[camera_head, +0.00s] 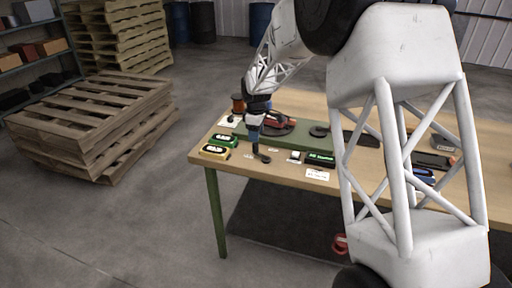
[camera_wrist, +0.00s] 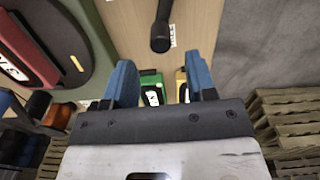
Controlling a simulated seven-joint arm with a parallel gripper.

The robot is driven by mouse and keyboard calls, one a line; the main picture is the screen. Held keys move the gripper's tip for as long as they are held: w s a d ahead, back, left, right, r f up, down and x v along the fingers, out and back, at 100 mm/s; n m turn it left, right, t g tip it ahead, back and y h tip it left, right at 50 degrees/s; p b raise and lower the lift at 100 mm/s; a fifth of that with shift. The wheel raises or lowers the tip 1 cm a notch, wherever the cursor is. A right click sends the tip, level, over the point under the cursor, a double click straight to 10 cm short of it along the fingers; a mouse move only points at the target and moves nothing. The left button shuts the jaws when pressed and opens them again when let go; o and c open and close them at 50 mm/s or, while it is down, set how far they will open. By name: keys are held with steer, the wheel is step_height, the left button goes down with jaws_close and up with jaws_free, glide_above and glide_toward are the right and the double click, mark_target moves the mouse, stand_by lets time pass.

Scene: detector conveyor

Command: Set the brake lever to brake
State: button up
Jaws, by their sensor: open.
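The black brake lever (camera_head: 265,157) is near the front edge of the table, just by the fingertips of my gripper (camera_head: 254,148). In the wrist view a dark bar with a rounded end, which looks like the lever (camera_wrist: 160,30), extends from the top edge beside a small white label (camera_wrist: 173,35). My gripper (camera_wrist: 159,65) is open, its two blue fingers apart with nothing held between them. The lever's rounded end lies beyond the fingertips in that view, roughly midway between them. The label's wording is too small to read.
A green box (camera_head: 223,140) and a yellow box (camera_head: 215,152) sit at the table's left end. A green conveyor strip (camera_head: 345,140) runs behind, with a red device (camera_head: 280,123) near it. A dark green box (camera_head: 320,158) stands right of the lever. Pallets (camera_head: 95,125) are left.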

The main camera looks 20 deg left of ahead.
mark_target(256, 144)
steer(key=shift+f, duration=3.35)
steer(key=c, duration=0.9)
